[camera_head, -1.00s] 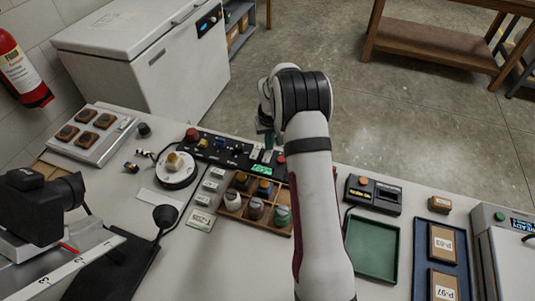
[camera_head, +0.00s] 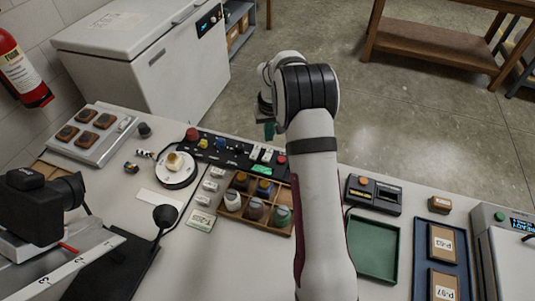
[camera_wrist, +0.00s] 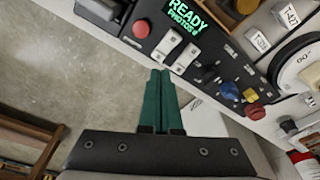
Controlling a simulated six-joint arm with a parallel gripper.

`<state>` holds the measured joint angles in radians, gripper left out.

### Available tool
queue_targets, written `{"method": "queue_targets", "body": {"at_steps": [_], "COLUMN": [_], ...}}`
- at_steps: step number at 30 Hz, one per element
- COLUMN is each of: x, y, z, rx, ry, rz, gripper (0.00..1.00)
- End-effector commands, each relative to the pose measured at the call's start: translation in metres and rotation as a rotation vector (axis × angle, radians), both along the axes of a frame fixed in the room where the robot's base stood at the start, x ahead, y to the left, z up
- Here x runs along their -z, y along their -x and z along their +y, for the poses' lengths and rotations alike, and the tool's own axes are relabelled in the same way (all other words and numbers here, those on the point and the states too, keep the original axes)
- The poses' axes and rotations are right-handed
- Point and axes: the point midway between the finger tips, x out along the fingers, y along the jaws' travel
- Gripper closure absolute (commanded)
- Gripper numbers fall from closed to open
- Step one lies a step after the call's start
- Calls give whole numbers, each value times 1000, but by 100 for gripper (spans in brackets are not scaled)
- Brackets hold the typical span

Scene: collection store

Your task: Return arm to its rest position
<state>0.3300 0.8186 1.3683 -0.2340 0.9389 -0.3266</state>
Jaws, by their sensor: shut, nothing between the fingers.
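My gripper shows in the wrist view (camera_wrist: 160,100) with its two green fingers together and nothing between them. It hangs over the concrete floor at the far edge of the table, near the black control panel (camera_wrist: 210,60). In the head view my gripper (camera_head: 269,131) is mostly hidden behind my own arm, and only a bit of green finger shows. My arm reaches from the bottom of the picture up past the control panel (camera_head: 232,153).
A wooden compartment box (camera_head: 230,212) with several jars stands left of my arm. A green tray (camera_head: 374,250) and a blue tray (camera_head: 462,262) lie right. A turntable (camera_head: 176,176) and a black camera (camera_head: 35,205) are left. A white chest freezer (camera_head: 140,60) stands behind the table.

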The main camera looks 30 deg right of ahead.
Motion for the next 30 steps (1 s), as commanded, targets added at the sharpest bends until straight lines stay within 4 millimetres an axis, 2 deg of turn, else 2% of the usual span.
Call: {"method": "queue_targets", "body": {"at_steps": [6,19,22,23,26,27,29,30], "x": [-21,-23,-38,-49,-101,-120,-142,-151], "y": [0,0,8,16,67,98,151,187], "z": [0,0,11,20,69,92,124,143], "rx": [0,0,7,12,47,66,96,116], "ry": [1,0,-9,-15,-57,-79,-111,-130], "rz": [-1,0,2,3,23,38,61,78], "gripper": [100,100,100,100,100,100,100,100]}}
